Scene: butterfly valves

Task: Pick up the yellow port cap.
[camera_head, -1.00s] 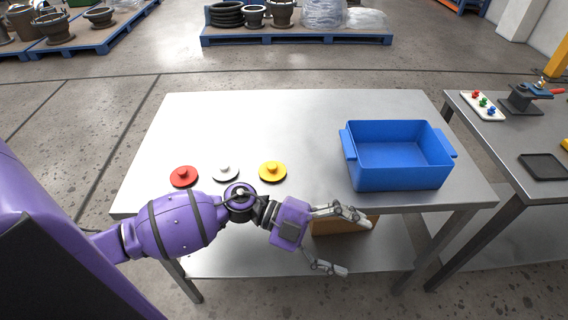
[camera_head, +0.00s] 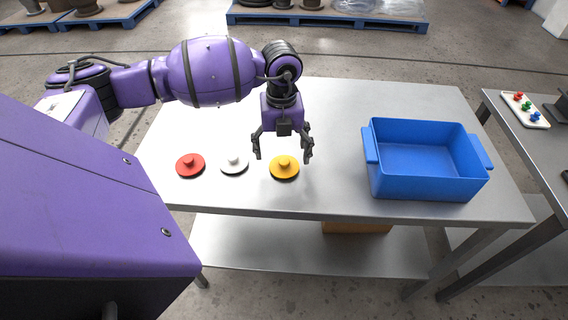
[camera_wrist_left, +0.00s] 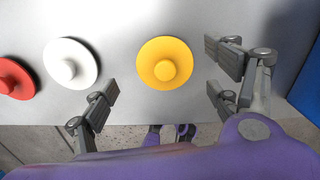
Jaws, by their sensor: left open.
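The yellow port cap (camera_head: 284,167) is a round disc with a raised knob, lying on the metal table close to its front edge. It also shows in the left wrist view (camera_wrist_left: 165,63), lying between the two fingers as seen from above. My left gripper (camera_head: 283,157) is open and empty, pointing down above the yellow cap. From these views I cannot tell its exact height; the fingers do not appear to touch the cap. My right gripper is not in view.
A white cap (camera_head: 234,162) and a red cap (camera_head: 190,165) lie in a row to the left of the yellow cap. A blue bin (camera_head: 425,192) stands on the table to the right. The table (camera_head: 335,105) is bare behind the caps.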

